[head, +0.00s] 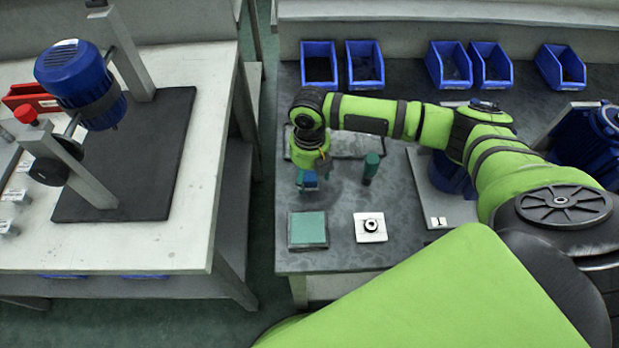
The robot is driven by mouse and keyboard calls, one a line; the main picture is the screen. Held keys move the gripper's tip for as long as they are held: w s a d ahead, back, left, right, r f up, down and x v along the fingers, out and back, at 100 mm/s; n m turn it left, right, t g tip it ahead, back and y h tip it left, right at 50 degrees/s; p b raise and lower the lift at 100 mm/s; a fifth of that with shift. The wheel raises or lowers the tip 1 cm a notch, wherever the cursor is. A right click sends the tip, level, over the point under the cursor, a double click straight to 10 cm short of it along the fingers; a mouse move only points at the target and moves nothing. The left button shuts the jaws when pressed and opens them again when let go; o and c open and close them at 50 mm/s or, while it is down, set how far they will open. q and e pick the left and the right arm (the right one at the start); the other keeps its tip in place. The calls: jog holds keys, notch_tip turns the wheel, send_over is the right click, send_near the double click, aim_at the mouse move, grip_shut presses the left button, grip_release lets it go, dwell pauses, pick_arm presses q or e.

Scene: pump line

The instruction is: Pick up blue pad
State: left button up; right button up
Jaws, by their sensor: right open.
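My right gripper (311,172) reaches in from the right and points down over the left part of the dark bench. It is open. A small blue block-like thing, which looks like the blue pad (309,182), shows right at its fingertips. I cannot tell whether it lies between the fingers, touches them or rests on the bench. The fingers partly hide it. My left gripper is not in view.
A teal square plate (308,229) and a white plate with a ring (371,227) lie in front. A green cylinder (371,168) stands right of the gripper. Blue bins (365,65) line the back. A gap separates the left table (215,150).

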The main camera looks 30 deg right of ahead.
aim_at(309, 175)
jog(key=c, duration=1.2)
notch_tip(309, 175, up, 10)
jog(key=shift+r, duration=0.1)
jog(key=shift+o, duration=1.3)
jog(key=shift+c, duration=1)
